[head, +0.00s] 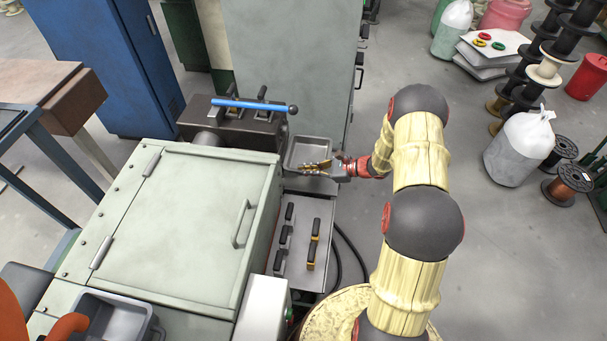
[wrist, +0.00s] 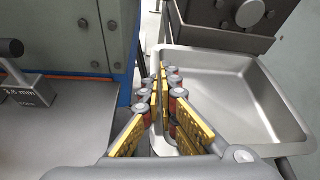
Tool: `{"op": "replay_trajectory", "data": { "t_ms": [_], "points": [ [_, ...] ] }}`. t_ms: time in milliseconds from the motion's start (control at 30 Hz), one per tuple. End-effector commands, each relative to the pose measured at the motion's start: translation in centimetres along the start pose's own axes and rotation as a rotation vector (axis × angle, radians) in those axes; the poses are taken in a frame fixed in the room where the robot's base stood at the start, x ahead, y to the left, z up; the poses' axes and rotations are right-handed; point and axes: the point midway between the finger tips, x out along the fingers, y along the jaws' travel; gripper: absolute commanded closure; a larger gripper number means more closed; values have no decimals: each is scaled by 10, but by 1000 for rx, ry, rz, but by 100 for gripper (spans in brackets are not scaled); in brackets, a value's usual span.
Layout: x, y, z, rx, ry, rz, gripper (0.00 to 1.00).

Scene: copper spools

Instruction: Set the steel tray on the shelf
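The steel tray (head: 309,150) is a shallow grey rectangular pan, empty, beside the machine's right side in the head view. It fills the right of the wrist view (wrist: 235,90). My gripper (head: 318,165) is at the tray's near edge in the head view. In the wrist view my gripper's fingers (wrist: 163,92) are close together around the tray's left wall, one finger inside the tray and one outside. The fingers hide part of that rim. The tray looks about level; I cannot tell whether anything supports it from below.
A pale green machine cabinet (head: 170,200) stands left. A grey ledge (head: 318,210) with several black-handled tools lies just nearer than the tray. A dark block with a blue-handled lever (head: 250,104) is behind it. Floor is open to the right, with spools (head: 573,178) farther off.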

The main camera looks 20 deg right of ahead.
Motion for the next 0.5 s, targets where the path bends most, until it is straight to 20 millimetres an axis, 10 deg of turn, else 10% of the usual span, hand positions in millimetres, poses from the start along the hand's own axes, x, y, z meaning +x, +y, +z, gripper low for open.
{"op": "replay_trajectory", "data": {
  "t_ms": [500],
  "points": [
    [26,11,-62,0,-1,0,100]
  ]
}}
